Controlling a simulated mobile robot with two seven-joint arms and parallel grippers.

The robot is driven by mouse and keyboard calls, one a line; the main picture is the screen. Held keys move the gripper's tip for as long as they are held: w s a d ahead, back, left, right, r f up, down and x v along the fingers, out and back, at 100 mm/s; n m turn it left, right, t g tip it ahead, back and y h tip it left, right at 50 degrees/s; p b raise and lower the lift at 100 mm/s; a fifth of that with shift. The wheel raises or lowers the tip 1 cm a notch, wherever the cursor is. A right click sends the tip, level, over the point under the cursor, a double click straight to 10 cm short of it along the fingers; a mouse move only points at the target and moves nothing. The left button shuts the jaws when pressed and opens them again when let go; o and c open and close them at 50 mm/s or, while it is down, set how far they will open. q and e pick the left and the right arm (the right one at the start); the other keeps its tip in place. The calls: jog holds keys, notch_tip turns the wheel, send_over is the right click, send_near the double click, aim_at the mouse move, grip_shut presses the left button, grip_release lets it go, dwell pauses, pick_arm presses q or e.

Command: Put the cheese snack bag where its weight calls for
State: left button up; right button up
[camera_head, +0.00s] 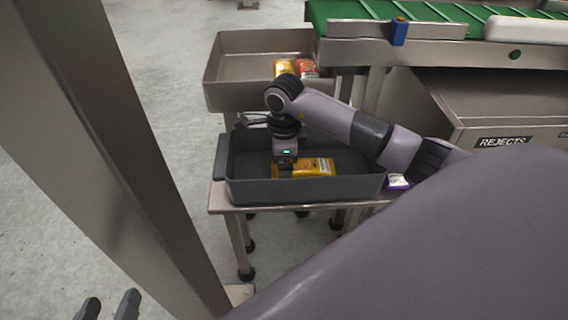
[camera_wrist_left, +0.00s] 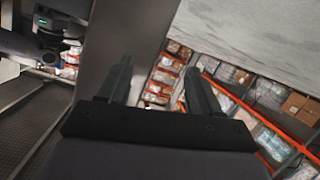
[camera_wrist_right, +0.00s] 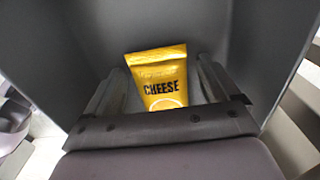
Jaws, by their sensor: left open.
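The yellow cheese snack bag (camera_head: 318,167) is in a dark grey bin (camera_head: 310,190) on a steel stand. In the right wrist view the bag (camera_wrist_right: 163,80), marked CHEESE, shows between the two fingers, with gaps at both sides. My right gripper (camera_head: 285,170) reaches down into the bin at the bag's left end; its jaws look open, and its fingertips are hard to make out in the head view. My left gripper (camera_head: 108,305) is open and empty at the lower left, away from the bin; its spread fingers show in the left wrist view (camera_wrist_left: 157,80).
A steel tray (camera_head: 235,68) behind the bin holds a yellow bag (camera_head: 284,69) and a red bag (camera_head: 307,69). A REJECTS box (camera_head: 500,141) stands at right under a green conveyor (camera_head: 350,12). A small purple-and-white packet (camera_head: 398,182) lies right of the bin. A steel post (camera_head: 110,130) stands at left.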

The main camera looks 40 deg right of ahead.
pick_arm(q)
jog(key=p, duration=0.1)
jog(key=d+g+p, duration=0.1)
jog(key=p, duration=0.1)
jog(key=shift+w+d+r+n, duration=0.1)
jog(key=shift+w+r+n, duration=0.1)
jog(key=shift+r+n, duration=0.15)
pick_arm(e)
notch_tip(320, 180, up, 7)
jog(key=shift+f, duration=0.1)
pick_arm(q)
jog(key=shift+s+a+f+y+p, duration=0.1)
jog(key=shift+s+a+y+p, duration=0.05)
jog(key=shift+a+p, duration=0.25)
jog(key=shift+s+a+y+p, duration=0.1)
jog(key=shift+a+y+p, duration=0.05)
jog(key=shift+a+p, duration=0.2)
pick_arm(e)
notch_tip(320, 180, up, 6)
jog(key=shift+f, duration=0.25)
